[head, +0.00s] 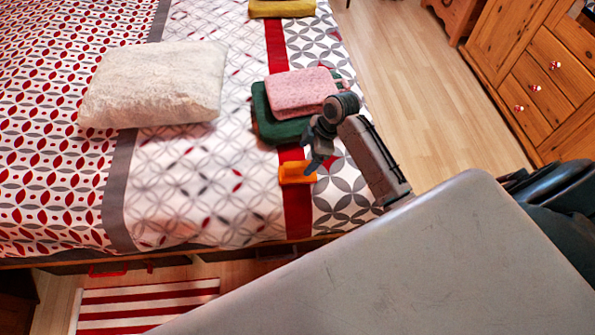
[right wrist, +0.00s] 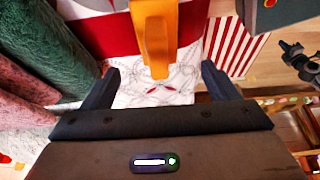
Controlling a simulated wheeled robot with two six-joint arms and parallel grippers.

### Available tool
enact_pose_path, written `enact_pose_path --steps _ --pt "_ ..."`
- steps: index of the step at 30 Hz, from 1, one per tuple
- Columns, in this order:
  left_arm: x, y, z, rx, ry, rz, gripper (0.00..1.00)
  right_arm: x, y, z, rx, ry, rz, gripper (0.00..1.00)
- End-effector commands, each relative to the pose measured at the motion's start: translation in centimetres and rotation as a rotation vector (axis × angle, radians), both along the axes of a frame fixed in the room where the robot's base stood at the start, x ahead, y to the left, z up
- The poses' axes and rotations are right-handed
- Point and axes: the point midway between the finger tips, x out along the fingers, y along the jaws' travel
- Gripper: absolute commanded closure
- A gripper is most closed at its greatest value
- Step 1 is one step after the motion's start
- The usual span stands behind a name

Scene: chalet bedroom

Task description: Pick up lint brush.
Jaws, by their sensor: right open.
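The lint brush looks like the small orange object (head: 297,172) lying on the red stripe of the bed, near its front edge. In the right wrist view the orange piece (right wrist: 155,38) sits upper centre, its lower end between the lines of the two fingers. My right gripper (head: 311,150) is over the bed, just above and beside the orange object. Its jaws are apart and nothing is held, as the right wrist view also shows (right wrist: 160,70). Whether a finger touches the brush cannot be told. My left gripper does not show in the head view.
A pink folded cloth (head: 298,92) lies on a green one (head: 272,127) close behind the gripper. A cream pillow (head: 155,84) is to the left, a yellow cloth (head: 281,8) farther back. A wooden dresser (head: 545,85) stands right; a striped rug (head: 145,305) is in front.

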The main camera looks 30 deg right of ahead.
Motion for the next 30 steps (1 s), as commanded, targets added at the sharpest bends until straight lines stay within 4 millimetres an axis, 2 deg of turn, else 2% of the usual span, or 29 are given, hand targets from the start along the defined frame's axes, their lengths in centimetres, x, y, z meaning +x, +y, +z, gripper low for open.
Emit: enact_pose_path --steps 6,13,21,30 --pt "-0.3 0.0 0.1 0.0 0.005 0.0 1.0 0.4 1.3 -3.2 0.001 0.003 -0.002 0.18" --pt "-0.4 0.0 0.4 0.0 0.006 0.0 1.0 0.8 2.0 -4.8 0.001 0.004 -0.003 0.18" --pt "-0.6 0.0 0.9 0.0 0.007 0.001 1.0 1.5 3.2 -8.2 0.0 0.003 -0.003 0.18" --pt "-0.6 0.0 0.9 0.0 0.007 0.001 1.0 1.6 3.3 -8.7 -0.002 0.001 -0.003 0.18"
